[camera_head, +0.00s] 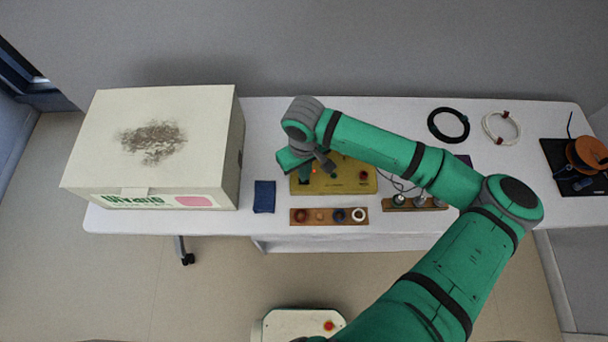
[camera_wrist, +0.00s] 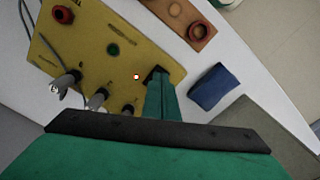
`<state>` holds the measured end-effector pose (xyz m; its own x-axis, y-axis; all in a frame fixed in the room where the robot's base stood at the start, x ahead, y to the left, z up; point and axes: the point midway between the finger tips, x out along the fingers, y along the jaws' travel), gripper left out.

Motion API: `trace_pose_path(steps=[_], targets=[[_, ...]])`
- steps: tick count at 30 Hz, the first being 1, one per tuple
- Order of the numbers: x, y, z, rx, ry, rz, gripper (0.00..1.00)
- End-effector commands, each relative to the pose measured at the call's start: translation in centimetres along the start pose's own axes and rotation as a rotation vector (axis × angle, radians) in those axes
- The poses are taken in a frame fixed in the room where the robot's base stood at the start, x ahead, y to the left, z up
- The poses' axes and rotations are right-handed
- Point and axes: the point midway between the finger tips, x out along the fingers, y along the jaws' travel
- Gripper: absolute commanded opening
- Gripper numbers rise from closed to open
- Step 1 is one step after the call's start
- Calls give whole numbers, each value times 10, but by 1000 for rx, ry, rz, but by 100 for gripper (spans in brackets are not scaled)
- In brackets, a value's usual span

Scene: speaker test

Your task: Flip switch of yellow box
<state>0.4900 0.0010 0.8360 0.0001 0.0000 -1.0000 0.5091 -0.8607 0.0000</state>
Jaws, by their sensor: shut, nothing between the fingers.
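The yellow box (camera_head: 345,184) lies on the white table, partly hidden by my arm in the head view. In the wrist view the yellow box (camera_wrist: 88,40) shows a red knob (camera_wrist: 62,14), a green round part (camera_wrist: 113,48), a small lit red light (camera_wrist: 136,77) and silver connectors (camera_wrist: 66,82) with cables. My gripper (camera_wrist: 157,78) is shut and empty, its fingertips over the box's corner close to the red light. In the head view my gripper (camera_head: 305,176) is at the box's left end. The dark spot at the fingertips hides what is beneath; I cannot tell the switch or contact.
A large cream carton (camera_head: 150,150) stands at left. A blue block (camera_head: 264,197) lies beside the box, and a wooden strip with round parts (camera_head: 328,217) lies in front. Black (camera_head: 448,125) and white (camera_head: 501,128) cable coils and an orange spool (camera_head: 586,154) are at right.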

Motion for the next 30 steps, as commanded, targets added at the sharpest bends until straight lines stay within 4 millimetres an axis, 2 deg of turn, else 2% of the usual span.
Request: trace_pose_path(steps=[30], targets=[[13, 3, 1, 6, 0, 0, 0]])
